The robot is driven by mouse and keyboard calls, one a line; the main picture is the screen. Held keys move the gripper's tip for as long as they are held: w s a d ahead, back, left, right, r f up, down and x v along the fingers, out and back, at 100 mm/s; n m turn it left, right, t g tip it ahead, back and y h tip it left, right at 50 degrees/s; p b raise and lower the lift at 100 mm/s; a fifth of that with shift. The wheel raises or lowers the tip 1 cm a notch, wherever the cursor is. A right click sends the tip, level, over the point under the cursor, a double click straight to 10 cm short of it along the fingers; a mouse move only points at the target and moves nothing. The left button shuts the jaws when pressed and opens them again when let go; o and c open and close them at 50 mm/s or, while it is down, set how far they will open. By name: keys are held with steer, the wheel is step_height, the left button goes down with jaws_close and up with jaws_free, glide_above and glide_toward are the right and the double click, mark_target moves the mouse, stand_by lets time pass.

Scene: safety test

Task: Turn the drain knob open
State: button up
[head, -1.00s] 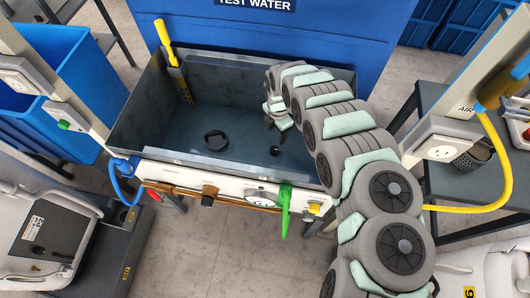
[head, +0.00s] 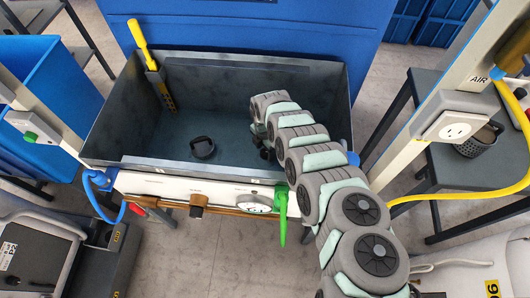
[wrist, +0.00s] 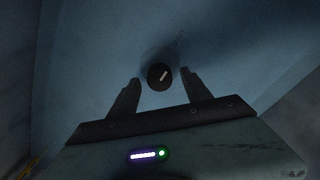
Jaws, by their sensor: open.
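The drain knob (wrist: 158,75) is a small round black knob with a white pointer line slanting to the upper right. It sits on the blue-grey tank floor between the two fingertips of my gripper (wrist: 161,77) in the wrist view. The fingers are open with a gap on both sides, and no contact shows. In the head view my gripper (head: 267,152) reaches down inside the grey tank (head: 312,84) at its right side. The arm and gripper hide the knob there.
A black ring-shaped part (head: 203,148) lies on the tank floor to the left. A yellow-handled tool (head: 140,38) stands at the back left corner. The front panel has a green lever (head: 282,215) and a gauge (head: 258,205). A yellow hose (head: 455,195) runs at right.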

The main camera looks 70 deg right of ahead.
steer(key=shift+f, duration=0.3)
steer(key=shift+c, duration=0.3)
jaws_close()
